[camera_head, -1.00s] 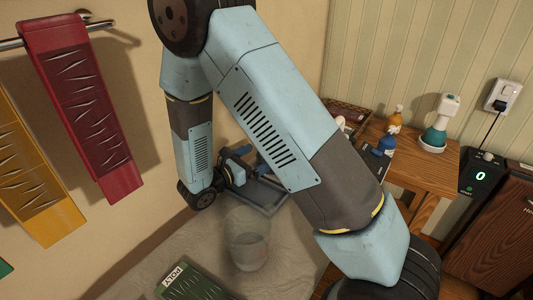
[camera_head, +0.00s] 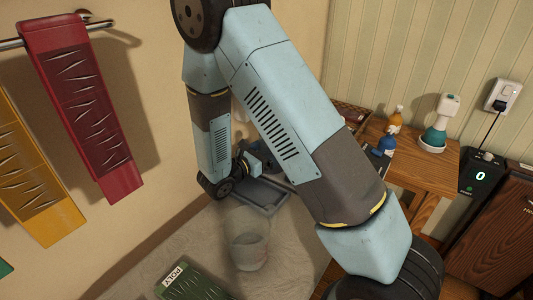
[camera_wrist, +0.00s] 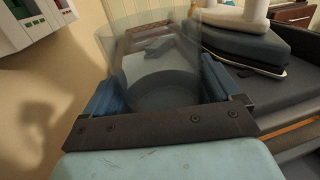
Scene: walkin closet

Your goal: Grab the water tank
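A clear, tapered container (camera_wrist: 150,40), which looks like the water tank, stands in front of my gripper in the wrist view. My gripper (camera_wrist: 160,92) is open, with one blue finger on each side of the container's lower part. I cannot tell whether the fingers touch it. In the head view my gripper (camera_head: 249,163) is low beside the wall, partly hidden by my arm, above a grey frame (camera_head: 258,196). The clear container between the fingers is hidden in that view.
A dark, iron-like appliance (camera_wrist: 235,45) is close on the right in the wrist view, and a white box (camera_wrist: 35,22) at upper left. A clear bin (camera_head: 247,242) stands on the floor. A wooden table (camera_head: 422,165) holds bottles.

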